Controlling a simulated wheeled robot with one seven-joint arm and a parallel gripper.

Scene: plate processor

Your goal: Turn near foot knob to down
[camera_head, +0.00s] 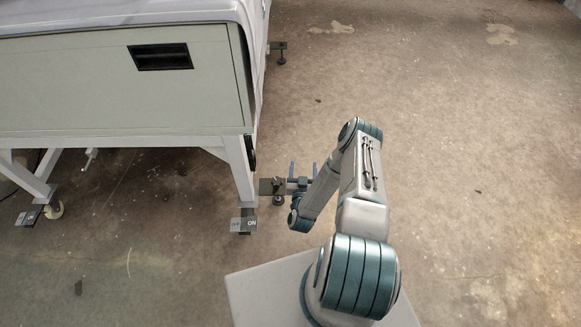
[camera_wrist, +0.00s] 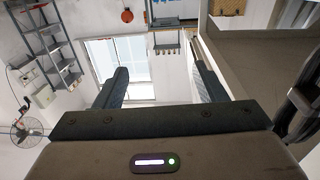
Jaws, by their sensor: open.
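The knob is not recognisable in the wrist view.
The pale green plate processor (camera_head: 100,85) fills the upper left. A far foot (camera_head: 281,58) stands behind. The floor to the right is clear.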

